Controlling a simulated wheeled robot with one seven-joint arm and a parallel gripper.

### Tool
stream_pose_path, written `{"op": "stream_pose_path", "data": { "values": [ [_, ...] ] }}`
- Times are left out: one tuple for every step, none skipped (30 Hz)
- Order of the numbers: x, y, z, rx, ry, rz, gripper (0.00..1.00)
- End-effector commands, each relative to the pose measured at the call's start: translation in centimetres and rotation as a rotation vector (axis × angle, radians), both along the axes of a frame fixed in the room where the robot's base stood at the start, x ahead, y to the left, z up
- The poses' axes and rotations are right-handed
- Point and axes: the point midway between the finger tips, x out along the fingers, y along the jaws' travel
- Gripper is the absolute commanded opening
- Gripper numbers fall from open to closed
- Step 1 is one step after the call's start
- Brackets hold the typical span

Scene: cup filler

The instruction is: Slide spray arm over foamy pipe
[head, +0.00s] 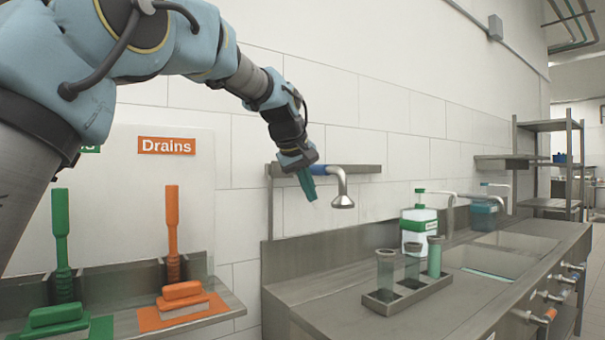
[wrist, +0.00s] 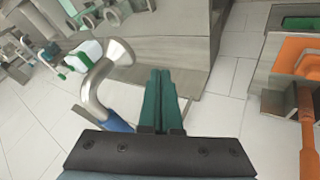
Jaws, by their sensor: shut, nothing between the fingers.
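The spray arm (head: 342,187) is a curved metal pipe with a round downturned nozzle and a blue section, mounted at the wall rail. It also shows in the wrist view (wrist: 95,85), beside my fingers. My gripper (head: 308,188) has green fingers, shut and empty, just left of the spray arm in the head view; its fingers also show in the wrist view (wrist: 158,85). I cannot tell whether they touch it. Three upright pipes stand in a rack (head: 408,294) on the counter. The right pipe (head: 434,258) looks pale green and foamy; the left pipe (head: 385,270) and middle pipe (head: 412,265) look darker.
A white bottle with a green cap (head: 418,226) stands behind the rack. Sinks (head: 478,262) lie to the right. A wall rail (head: 352,169) runs behind my gripper. Green (head: 60,245) and orange (head: 172,235) brushes stand at left. The counter left of the rack is clear.

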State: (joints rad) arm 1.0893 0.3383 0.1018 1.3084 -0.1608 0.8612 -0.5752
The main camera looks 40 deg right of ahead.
Motion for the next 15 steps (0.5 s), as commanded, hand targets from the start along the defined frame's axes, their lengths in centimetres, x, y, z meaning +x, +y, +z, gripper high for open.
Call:
{"op": "stream_pose_path", "data": {
  "values": [
    [0.3, -0.6, -0.8, 0.004, 0.002, 0.0, 0.0],
    [0.4, -0.9, -1.3, 0.004, 0.001, -0.001, 0.0],
    [0.6, -1.3, -1.9, 0.004, 0.001, -0.001, 0.0],
    [0.4, -1.9, -1.7, 0.002, -0.001, -0.002, 0.0],
    [0.2, -2.4, -1.5, 0.001, -0.001, -0.004, 0.0],
    [0.1, -3.0, -1.5, 0.001, -0.001, -0.004, 0.0],
    [0.0, -3.4, -1.6, 0.001, -0.001, -0.004, 0.0],
    [-0.1, -3.7, -1.6, 0.001, -0.001, -0.003, 0.0],
    [-0.2, -4.1, -1.6, 0.001, -0.002, -0.002, 0.0],
    [-0.2, -4.3, -1.6, 0.0, -0.001, -0.002, 0.0],
    [-0.3, -4.5, -1.7, 0.0, -0.001, -0.002, 0.0],
    [-0.3, -4.8, -1.7, 0.0, -0.001, -0.002, 0.0],
    [-0.4, -4.9, -1.7, 0.0, -0.001, -0.002, 0.0],
    [-0.4, -5.0, -1.7, 0.0, -0.001, -0.002, 0.0],
    [-0.4, -5.1, -1.7, 0.0, -0.002, -0.001, 0.0]
  ]
}}
